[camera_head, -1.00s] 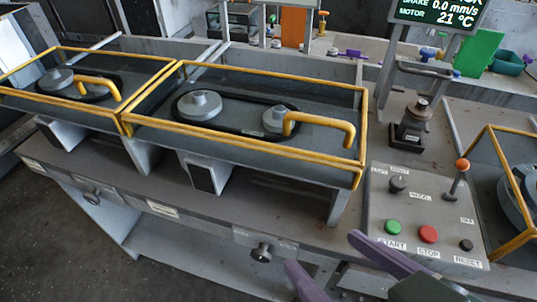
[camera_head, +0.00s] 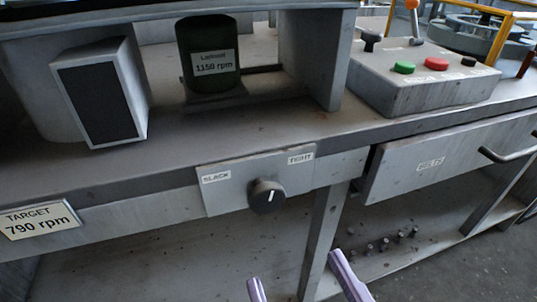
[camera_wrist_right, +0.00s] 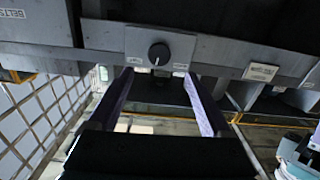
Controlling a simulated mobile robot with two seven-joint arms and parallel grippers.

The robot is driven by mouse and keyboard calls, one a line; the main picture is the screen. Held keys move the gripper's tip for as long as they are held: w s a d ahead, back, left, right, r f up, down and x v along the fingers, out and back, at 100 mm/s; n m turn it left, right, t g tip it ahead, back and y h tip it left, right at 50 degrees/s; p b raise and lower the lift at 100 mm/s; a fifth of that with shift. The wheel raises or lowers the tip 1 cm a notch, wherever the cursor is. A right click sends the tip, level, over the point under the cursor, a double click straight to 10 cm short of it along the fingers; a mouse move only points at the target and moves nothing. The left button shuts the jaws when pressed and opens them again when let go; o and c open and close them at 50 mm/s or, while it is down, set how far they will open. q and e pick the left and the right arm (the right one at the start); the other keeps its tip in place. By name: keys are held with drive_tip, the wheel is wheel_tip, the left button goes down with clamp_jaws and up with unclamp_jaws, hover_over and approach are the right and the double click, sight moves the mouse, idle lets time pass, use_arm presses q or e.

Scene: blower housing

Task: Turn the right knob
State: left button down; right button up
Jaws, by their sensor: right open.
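A round black knob (camera_head: 267,196) with a white pointer line sits on a grey plate (camera_head: 224,200) on the bench front, between the labels SLACK on the left and TIGHT on the right. The pointer stands about upright. My right gripper (camera_head: 302,281) has two purple fingers, spread apart and empty, below the knob in the head view. In the right wrist view the knob (camera_wrist_right: 159,54) lies ahead of the open fingers (camera_wrist_right: 159,80), centred between them and not touched. My left gripper is out of view.
A BELTS drawer (camera_head: 445,160) with a handle is right of the knob. A control box (camera_head: 425,75) with buttons stands on the bench above it. A TARGET 790 rpm sign (camera_head: 40,218) is at left. Several small pegs (camera_head: 385,243) stand on the lower shelf.

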sight(269, 203)
drive_tip(key=b+x, duration=0.1)
drive_tip(key=x, duration=0.8)
drive_tip(key=shift+d, duration=0.1)
clamp_jaws()
idle(0.4)
